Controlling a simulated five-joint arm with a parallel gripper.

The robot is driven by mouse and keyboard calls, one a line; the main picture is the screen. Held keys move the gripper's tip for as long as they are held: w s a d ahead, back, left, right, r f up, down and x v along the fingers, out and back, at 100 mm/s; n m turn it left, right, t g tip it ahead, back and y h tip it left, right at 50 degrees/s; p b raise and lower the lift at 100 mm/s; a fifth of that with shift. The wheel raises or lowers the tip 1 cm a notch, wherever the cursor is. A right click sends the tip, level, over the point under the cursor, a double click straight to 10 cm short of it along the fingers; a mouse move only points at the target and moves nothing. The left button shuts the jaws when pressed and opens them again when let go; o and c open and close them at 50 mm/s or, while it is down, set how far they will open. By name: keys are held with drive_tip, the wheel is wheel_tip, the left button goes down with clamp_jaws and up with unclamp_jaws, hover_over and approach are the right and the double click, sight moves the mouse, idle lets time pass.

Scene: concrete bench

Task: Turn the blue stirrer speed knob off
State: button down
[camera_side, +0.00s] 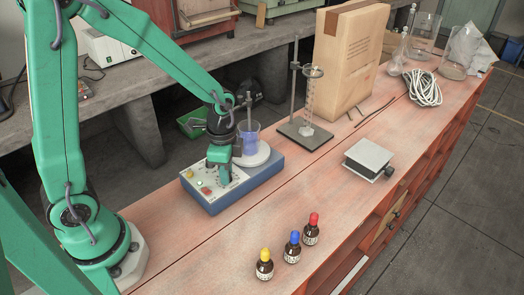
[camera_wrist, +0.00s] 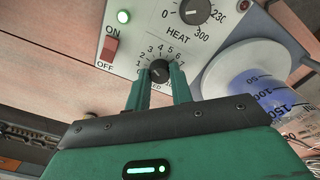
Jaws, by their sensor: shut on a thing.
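The blue stirrer (camera_side: 258,180) stands on the bench with a white front panel. In the wrist view its small dark speed knob (camera_wrist: 158,71) sits in a numbered dial, the lower part of which my fingers hide. My gripper (camera_wrist: 159,79) is shut on this knob, one finger on each side. In the side view my gripper (camera_side: 217,175) points down onto the panel and hides the knob. I cannot tell which number the knob points to. The larger heat knob (camera_wrist: 195,10) is above it in the wrist view. The red power switch (camera_wrist: 108,49) and a lit green lamp (camera_wrist: 123,16) are at left.
A beaker of blue liquid (camera_side: 250,147) stands on the stirrer's round plate, close behind my gripper. A rod stand (camera_side: 305,133) and a cardboard package (camera_side: 347,60) are further back. Three capped bottles (camera_side: 292,247) stand in front. A lab jack (camera_side: 369,158) is at right.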

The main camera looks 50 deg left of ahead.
drive_tip(key=n, duration=1.2)
drive_tip(key=shift+n, duration=0.3)
idle(0.3)
drive_tip(key=c, duration=1.2)
unclamp_jaws()
drive_tip(key=shift+c, duration=0.2)
drive_tip(key=shift+r, duration=0.1)
drive_tip(key=shift+r, duration=3.85)
drive_tip(key=shift+r, duration=0.1)
